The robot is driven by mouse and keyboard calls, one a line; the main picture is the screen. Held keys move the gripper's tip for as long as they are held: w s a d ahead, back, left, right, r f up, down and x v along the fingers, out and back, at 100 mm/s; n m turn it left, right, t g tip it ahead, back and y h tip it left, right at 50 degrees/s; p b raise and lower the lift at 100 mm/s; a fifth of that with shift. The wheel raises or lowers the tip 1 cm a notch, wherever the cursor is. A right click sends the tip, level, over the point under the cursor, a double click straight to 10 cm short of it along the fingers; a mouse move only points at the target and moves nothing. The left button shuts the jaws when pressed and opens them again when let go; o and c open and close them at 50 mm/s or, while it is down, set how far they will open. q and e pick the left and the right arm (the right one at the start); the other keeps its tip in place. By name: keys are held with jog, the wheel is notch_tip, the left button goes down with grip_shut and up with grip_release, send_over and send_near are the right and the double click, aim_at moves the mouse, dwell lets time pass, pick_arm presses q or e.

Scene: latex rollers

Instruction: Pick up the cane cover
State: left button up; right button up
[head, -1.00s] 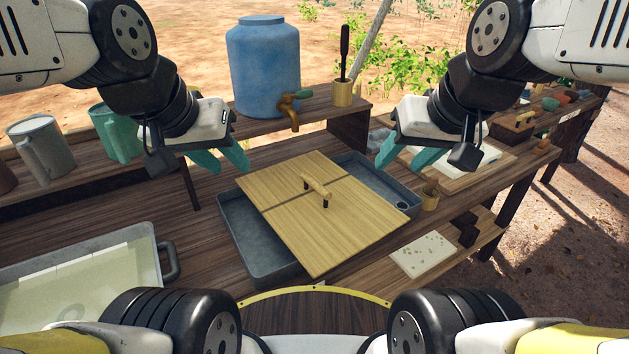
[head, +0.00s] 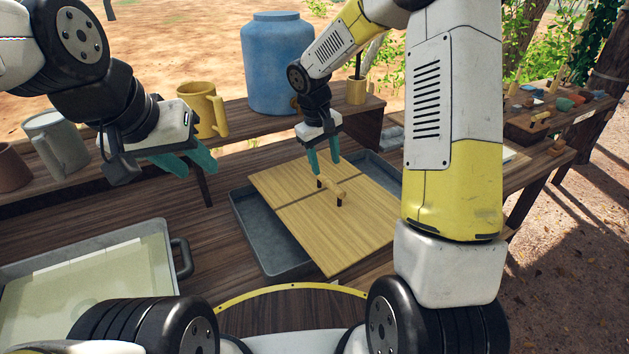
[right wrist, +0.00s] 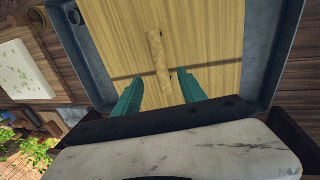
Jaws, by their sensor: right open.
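The cane cover (head: 300,234) is a flat, light wooden lid with a cross seam and a raised bar handle (head: 331,188). It lies across a grey metal tray (head: 252,228) on the bench. My right gripper (head: 325,165) is open above the cover, just behind the handle.
A blue barrel (head: 273,65) stands on the shelf behind. Mugs, including a yellow one (head: 203,110), stand at the left. A tray of pale liquid (head: 90,275) with a dark handle lies at front left. A holder (head: 356,90) stands right of the barrel.

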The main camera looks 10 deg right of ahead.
aim_at(327, 179)
jog(key=shift+w+a+f, duration=0.1)
jog(key=shift+w+f, duration=0.15)
jog(key=shift+f, duration=0.65)
jog(key=f, duration=0.4)
jog(key=d+f, duration=0.1)
jog(key=f, duration=0.1)
jog(key=shift+w+d+f, duration=0.1)
jog(key=shift+w+f, duration=0.2)
grip_shut()
